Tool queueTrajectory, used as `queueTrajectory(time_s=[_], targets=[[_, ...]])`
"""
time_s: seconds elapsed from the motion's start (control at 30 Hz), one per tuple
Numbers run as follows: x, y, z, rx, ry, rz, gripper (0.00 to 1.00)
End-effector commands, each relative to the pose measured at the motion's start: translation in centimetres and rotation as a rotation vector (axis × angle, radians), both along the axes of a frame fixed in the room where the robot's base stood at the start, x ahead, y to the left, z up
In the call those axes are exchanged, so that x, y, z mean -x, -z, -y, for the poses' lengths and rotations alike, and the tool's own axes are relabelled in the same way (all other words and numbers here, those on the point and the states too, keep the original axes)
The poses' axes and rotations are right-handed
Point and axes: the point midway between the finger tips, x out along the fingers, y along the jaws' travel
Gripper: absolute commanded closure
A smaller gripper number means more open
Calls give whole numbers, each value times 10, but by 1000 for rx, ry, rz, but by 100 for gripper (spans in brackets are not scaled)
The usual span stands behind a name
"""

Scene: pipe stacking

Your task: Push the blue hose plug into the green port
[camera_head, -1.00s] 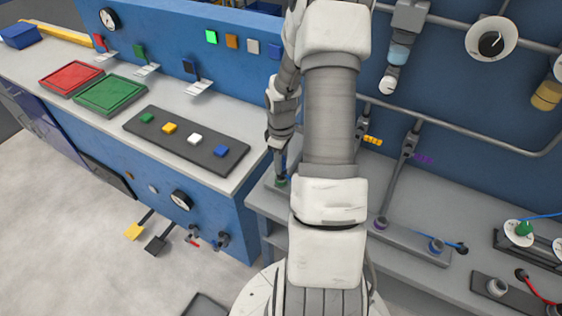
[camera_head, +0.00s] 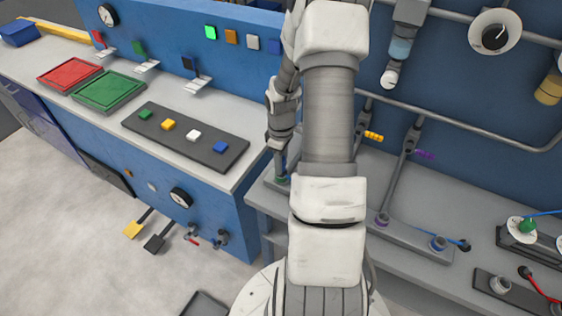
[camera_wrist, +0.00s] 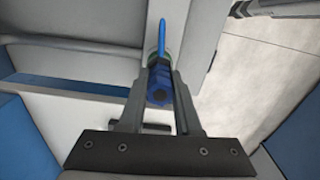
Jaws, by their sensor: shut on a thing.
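My gripper (camera_wrist: 160,75) is shut on the blue hose plug (camera_wrist: 158,94), which sits between the two fingers in the wrist view. A thin blue hose (camera_wrist: 162,33) runs up past the fingertips. A bit of green ring, the green port (camera_wrist: 151,58), shows just beyond the fingertips, largely hidden by plug and fingers. In the head view the green port (camera_head: 282,180) is a small green patch under my gripper, at the left end of the grey bench. The plug looks lined up with the port and very close. I cannot tell how deep it sits.
The grey bench (camera_head: 400,190) carries a block with purple (camera_head: 382,219) and blue-ringed (camera_head: 438,243) ports to the right. A blue console (camera_head: 215,205) stands at left.

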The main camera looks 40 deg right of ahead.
Motion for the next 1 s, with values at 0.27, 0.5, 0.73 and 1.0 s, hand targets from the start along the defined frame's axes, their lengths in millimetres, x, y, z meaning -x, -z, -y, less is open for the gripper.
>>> queueTrajectory(time_s=[0.27, 0.5, 0.73, 1.0], targets=[[-1, -1, 0, 0, 0, 1, 50], [0, -1, 0, 0, 0, 1, 33], [-1, -6, 0, 1, 0, 2, 33], [-2, -53, 1, 5, 1, 6, 33]])
